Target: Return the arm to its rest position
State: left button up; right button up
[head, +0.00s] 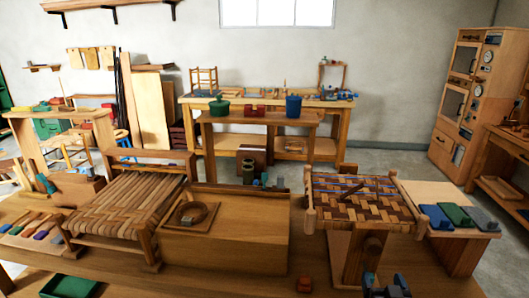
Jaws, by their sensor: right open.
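My right gripper (386,284) shows at the bottom edge of the head view, right of centre. Its two dark blue fingers stand apart with nothing seen between them. It is in front of the workbench (220,284), below the woven seat frame (362,200) on its wooden stand. The rest of the right arm is hidden below the picture edge. My left gripper is not in view.
A woven bark stool (125,205) and a wooden box (240,240) with a coiled strip in a tray (188,216) stand to the left. Blue, green and grey blocks (457,216) lie at right.

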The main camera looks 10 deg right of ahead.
jog(key=s+a+f+n+g+y, duration=0.2)
jog(key=s+a+f, duration=0.2)
jog(key=s, duration=0.5)
jog(key=s+a+f+n+g+y, duration=0.1)
jog(key=s+a+f+g+y, duration=0.1)
jog(key=s+f, duration=0.6)
jog(key=shift+s+a+n+g+b, duration=0.4)
jog(key=shift+s+a+g, duration=0.3)
jog(key=shift+s+a, duration=0.35)
